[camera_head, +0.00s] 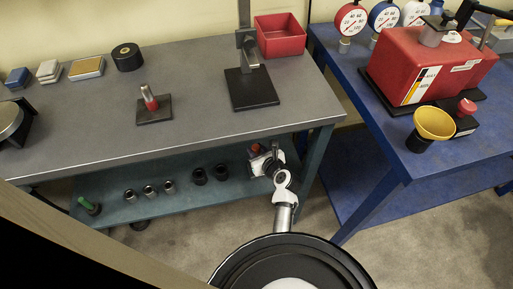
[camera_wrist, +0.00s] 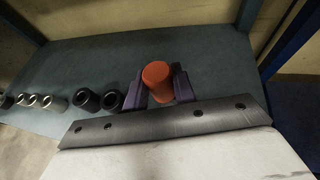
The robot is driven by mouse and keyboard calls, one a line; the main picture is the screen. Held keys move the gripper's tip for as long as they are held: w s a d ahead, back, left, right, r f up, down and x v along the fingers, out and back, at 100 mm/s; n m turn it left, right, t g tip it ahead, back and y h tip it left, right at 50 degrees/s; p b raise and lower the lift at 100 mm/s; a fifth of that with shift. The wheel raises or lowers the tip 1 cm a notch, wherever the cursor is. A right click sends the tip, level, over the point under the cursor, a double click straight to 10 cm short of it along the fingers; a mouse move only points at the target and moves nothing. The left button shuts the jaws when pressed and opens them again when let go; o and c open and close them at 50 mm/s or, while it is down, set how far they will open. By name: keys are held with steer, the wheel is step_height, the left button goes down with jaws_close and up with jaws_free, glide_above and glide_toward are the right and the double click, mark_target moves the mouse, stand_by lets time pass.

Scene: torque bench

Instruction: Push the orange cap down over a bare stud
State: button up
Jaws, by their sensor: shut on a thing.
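The orange cap (camera_wrist: 157,78) is a short round cylinder between the purple jaws of my gripper (camera_wrist: 158,88) in the wrist view. My gripper is shut on it, with one jaw at each side. In the head view, my gripper (camera_head: 257,156) is over the right end of the lower shelf, under the grey bench, and a little of the orange cap (camera_head: 255,148) shows there. I cannot tell whether the cap touches the shelf. I cannot make out a bare stud for certain in either view.
Several dark and silver sockets (camera_head: 199,175) stand on the teal lower shelf (camera_head: 110,190), left of my gripper. The grey bench top (camera_head: 200,110) overhangs the shelf and carries a small red-and-silver post (camera_head: 149,97) and a black-based stand (camera_head: 252,90). A blue table (camera_head: 400,160) is at right.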

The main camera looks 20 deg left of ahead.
steer(key=shift+f+b, duration=1)
steer(key=shift+f, duration=1.15)
steer(key=shift+f, duration=0.25)
steer(key=shift+f, duration=0.35)
steer(key=shift+f, duration=0.15)
steer(key=shift+f, duration=0.35)
steer(key=shift+f, duration=1.7)
stand_by(2.0)
steer(key=o, duration=1.1)
